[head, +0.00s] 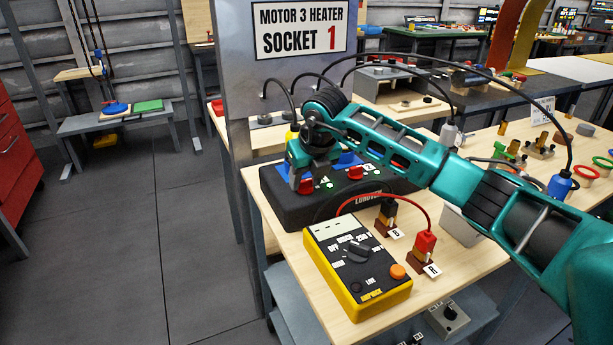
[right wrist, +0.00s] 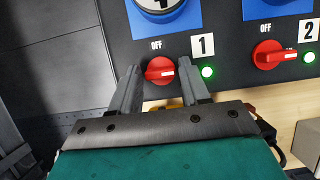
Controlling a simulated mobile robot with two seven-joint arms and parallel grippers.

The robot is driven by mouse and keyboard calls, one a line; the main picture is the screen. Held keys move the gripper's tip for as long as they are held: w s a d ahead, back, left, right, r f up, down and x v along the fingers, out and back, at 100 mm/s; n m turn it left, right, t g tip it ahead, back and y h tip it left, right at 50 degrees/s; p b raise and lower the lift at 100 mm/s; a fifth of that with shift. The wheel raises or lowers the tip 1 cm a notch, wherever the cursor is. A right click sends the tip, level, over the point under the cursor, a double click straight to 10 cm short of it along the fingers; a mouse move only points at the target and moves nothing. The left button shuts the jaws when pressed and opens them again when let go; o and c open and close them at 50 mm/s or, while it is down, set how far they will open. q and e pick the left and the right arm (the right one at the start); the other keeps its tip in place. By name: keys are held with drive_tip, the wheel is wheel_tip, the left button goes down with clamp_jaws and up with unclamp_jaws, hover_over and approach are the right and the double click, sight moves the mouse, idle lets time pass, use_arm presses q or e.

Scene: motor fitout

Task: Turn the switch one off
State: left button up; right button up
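Switch one is a red knob (right wrist: 160,70) on a black box, beside a white label 1 (right wrist: 203,45). Its white mark points right, toward a lit green lamp (right wrist: 207,72); the word OFF stands above the knob. My right gripper (right wrist: 163,82) is open, with one finger on each side of the knob and a visible gap to both. In the head view my right gripper (head: 304,180) is over the box's left end and partly hides the knob. My left gripper is not in view.
A second red knob (right wrist: 268,55) with label 2 and a lit green lamp (right wrist: 309,57) is to the right. The black box (head: 296,212) stands on a wooden table. A yellow-black meter (head: 335,285) and red plug (head: 426,243) are in front. A sign post (head: 235,130) rises behind.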

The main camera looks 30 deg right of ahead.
drive_tip(key=c, duration=0.7)
drive_tip(key=shift+n, duration=0.3)
drive_tip(key=n+y, duration=0.1)
drive_tip(key=n, duration=0.2)
drive_tip(key=shift+d+n+y+b, duration=0.15)
drive_tip(key=shift+n+y+b, duration=0.15)
drive_tip(key=n+y, duration=0.1)
drive_tip(key=n, duration=0.1)
drive_tip(key=n+g, duration=0.1)
drive_tip(key=n, duration=0.2)
drive_tip(key=shift+w+d+r+y, duration=0.1)
drive_tip(key=shift+w+y, duration=0.1)
drive_tip(key=shift+y, duration=0.2)
drive_tip(key=n, duration=0.2)
drive_tip(key=n+g, duration=0.1)
drive_tip(key=n, duration=0.1)
drive_tip(key=shift+g+y+b, duration=0.3)
drive_tip(key=shift+y, duration=0.1)
drive_tip(key=n, duration=0.2)
drive_tip(key=n+g+b, duration=0.1)
drive_tip(key=n, duration=0.1)
drive_tip(key=shift+w+d+g+y, duration=0.1)
drive_tip(key=shift+w+g+y, duration=0.05)
drive_tip(key=shift+g+y, duration=0.15)
drive_tip(key=shift+n, duration=0.3)
